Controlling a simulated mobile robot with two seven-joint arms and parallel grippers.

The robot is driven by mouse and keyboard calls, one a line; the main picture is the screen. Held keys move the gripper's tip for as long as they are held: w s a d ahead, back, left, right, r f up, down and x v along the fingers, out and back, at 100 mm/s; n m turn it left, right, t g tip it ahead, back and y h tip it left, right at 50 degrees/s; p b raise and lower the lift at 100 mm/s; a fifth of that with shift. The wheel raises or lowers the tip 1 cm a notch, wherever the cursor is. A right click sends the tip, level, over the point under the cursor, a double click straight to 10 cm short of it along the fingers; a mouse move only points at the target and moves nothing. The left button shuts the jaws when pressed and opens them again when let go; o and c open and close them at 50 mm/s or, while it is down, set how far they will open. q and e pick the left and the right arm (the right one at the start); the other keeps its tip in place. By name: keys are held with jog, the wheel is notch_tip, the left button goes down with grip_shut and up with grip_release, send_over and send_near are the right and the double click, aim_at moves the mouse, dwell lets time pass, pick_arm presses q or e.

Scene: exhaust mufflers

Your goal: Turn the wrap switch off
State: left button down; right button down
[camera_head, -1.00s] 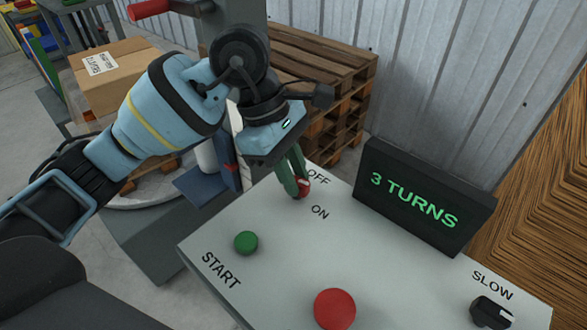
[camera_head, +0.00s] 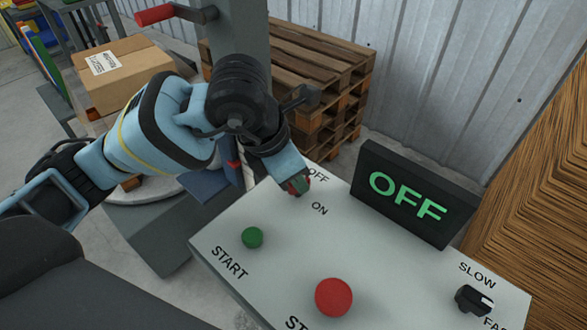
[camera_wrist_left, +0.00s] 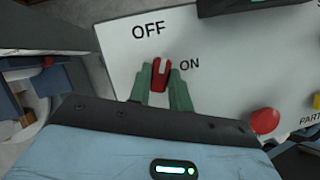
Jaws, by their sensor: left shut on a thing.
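The wrap switch is a small red knob on the light grey panel (camera_head: 285,245), between the OFF and ON labels. It shows clearly in the left wrist view (camera_wrist_left: 160,76), standing between the green fingertips. My left gripper (camera_head: 298,186) reaches down to the panel's far left corner and is shut on this knob. In the head view the wrist and fingers hide most of the knob. The black display (camera_head: 411,197) behind the panel reads OFF in green letters. My right gripper is not in view.
The panel also carries a green START button (camera_head: 252,237), a large red button (camera_head: 333,297) and a black speed knob (camera_head: 474,299). A cardboard box (camera_head: 130,78) stands at the back left. Wooden pallets (camera_head: 315,75) and a corrugated wall (camera_head: 450,70) are behind.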

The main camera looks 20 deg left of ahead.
pick_arm(q)
jog(key=n+y+p, duration=0.1)
jog(key=n, duration=0.2)
jog(key=shift+d+r+n+t, duration=0.1)
jog(key=shift+n+t, duration=0.2)
jog(key=shift+t, duration=0.1)
jog(key=shift+n+y+p, duration=0.3)
jog(key=shift+n+p, duration=0.05)
jog(key=shift+n, duration=0.15)
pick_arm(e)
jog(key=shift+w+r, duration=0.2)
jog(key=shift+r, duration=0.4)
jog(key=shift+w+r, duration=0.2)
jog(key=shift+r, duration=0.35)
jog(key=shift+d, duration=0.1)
pick_arm(q)
jog(key=c, duration=1.3)
grip_release()
jog(key=v, duration=0.7)
jog(key=shift+s+r+p, duration=0.2)
jog(key=shift+r+p, duration=0.1)
jog(key=shift+p, duration=0.05)
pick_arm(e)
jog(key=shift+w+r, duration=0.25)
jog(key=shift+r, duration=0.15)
